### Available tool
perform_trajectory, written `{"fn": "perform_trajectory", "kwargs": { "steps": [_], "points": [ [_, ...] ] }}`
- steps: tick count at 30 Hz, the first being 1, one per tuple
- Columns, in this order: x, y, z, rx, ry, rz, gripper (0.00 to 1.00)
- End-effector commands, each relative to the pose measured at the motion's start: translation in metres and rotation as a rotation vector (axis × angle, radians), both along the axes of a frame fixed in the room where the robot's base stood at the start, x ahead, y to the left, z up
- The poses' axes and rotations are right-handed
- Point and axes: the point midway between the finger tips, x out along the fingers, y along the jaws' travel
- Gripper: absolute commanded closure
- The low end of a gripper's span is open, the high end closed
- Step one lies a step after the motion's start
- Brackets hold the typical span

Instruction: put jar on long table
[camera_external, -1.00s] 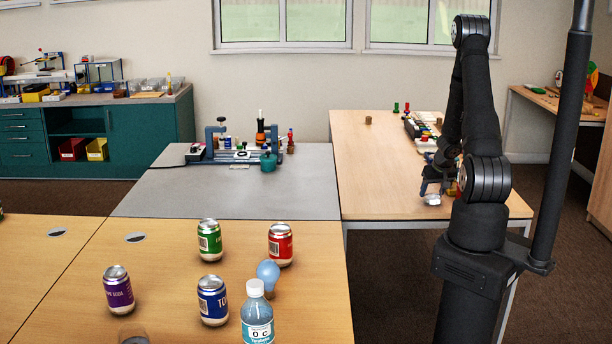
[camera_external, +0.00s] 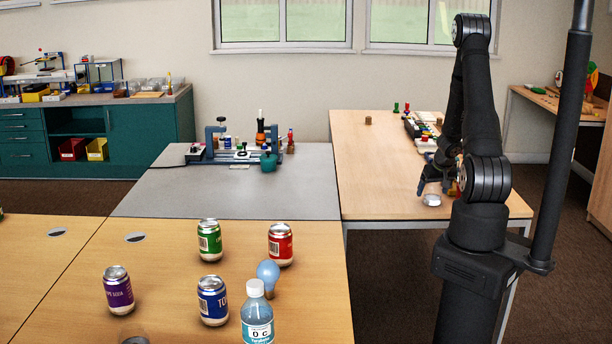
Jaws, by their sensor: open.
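A small pale, shiny object (camera_external: 431,200), possibly the jar, rests on the wooden long table (camera_external: 365,155) near its front right part. It is too small to identify for sure. My gripper (camera_external: 434,187) is open just above and behind it, with its fingers apart. I cannot tell whether a finger still touches the object. My arm partly hides the table's right side.
Several colored pieces and a tray (camera_external: 418,130) lie along the long table's right side. A grey table (camera_external: 240,195) with a blue clamp frame adjoins at left. The front wooden table holds several cans, a light bulb (camera_external: 268,275) and a bottle (camera_external: 257,318).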

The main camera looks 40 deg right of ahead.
Motion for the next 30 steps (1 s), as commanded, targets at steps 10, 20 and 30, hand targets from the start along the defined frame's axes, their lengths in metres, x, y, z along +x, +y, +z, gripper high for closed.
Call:
{"fn": "perform_trajectory", "kwargs": {
  "steps": [10, 20, 30],
  "points": [
    [-0.009, 0.005, 0.024, -0.002, 0.0, 0.001, 0.16],
    [-0.02, 0.012, 0.058, -0.004, -0.002, 0.001, 0.16],
    [-0.033, 0.02, 0.096, -0.002, -0.002, 0.0, 0.16]
  ]
}}
